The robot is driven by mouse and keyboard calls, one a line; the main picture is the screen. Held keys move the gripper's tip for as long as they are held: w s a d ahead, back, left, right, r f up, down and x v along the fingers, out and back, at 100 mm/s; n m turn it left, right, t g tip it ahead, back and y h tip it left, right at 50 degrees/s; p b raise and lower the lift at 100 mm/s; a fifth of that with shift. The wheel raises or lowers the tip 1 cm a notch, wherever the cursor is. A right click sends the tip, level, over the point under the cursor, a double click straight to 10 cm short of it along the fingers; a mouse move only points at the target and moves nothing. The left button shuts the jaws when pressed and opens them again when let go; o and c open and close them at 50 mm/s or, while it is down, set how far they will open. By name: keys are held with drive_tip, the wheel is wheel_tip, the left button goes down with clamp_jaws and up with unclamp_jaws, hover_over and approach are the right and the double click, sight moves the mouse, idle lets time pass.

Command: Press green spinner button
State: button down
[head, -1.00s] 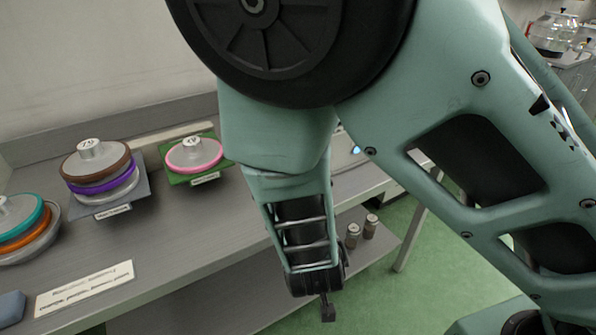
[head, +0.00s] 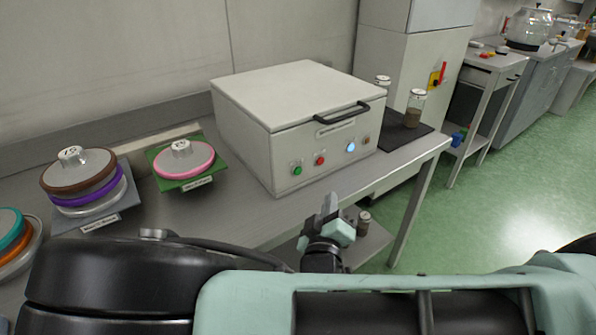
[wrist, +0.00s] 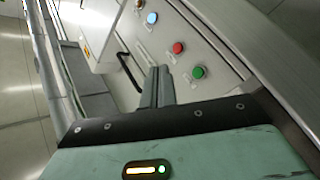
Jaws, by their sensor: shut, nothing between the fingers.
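The spinner is a pale grey box (head: 285,95) with a closed lid and black handle, standing on the bench. Its green button (head: 297,169) is at the left of the front panel, beside a red button (head: 320,160) and a lit blue one (head: 351,146). My gripper (head: 330,204) is shut and empty, in front of the panel and below the buttons in the head view. In the wrist view the closed fingers (wrist: 158,86) point towards the panel, left of the green button (wrist: 198,72), apart from it in the picture. I cannot tell the exact distance to the panel.
On the bench to the left are a green mat (head: 170,185) with a pink-rimmed disc and a grey mat (head: 122,216) with stacked discs. A dark mat (head: 410,128) holds jars right of the box. Green floor (head: 500,210) is open at right.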

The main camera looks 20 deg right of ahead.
drive_tip(key=shift+w+a+b, duration=0.15)
drive_tip(key=shift+w+a, duration=0.3)
drive_tip(key=shift+w, duration=0.95)
drive_tip(key=shift+w+a+b, duration=0.15)
drive_tip(key=shift+w+a, duration=0.3)
drive_tip(key=shift+w, duration=0.9)
drive_tip(key=shift+w+a+b, duration=0.15)
drive_tip(key=shift+w+a, duration=0.3)
drive_tip(key=shift+w, duration=0.95)
drive_tip(key=shift+w, duration=0.1)
drive_tip(key=shift+w+a, duration=0.15)
drive_tip(key=shift+w, duration=0.15)
drive_tip(key=shift+w+a, duration=0.1)
drive_tip(key=shift+w, duration=0.25)
drive_tip(key=shift+s, duration=0.1)
drive_tip(key=shift+s+d, duration=0.25)
drive_tip(key=shift+s, duration=0.4)
drive_tip(key=shift+s+d+p, duration=0.15)
drive_tip(key=shift+s+d, duration=0.1)
drive_tip(key=shift+s, duration=0.55)
drive_tip(key=shift+s+d+p, duration=0.2)
drive_tip(key=shift+s+d, duration=0.05)
drive_tip(key=shift+s, duration=0.55)
drive_tip(key=shift+s+d+p, duration=0.15)
drive_tip(key=shift+s+d, duration=0.1)
drive_tip(key=shift+s, duration=0.55)
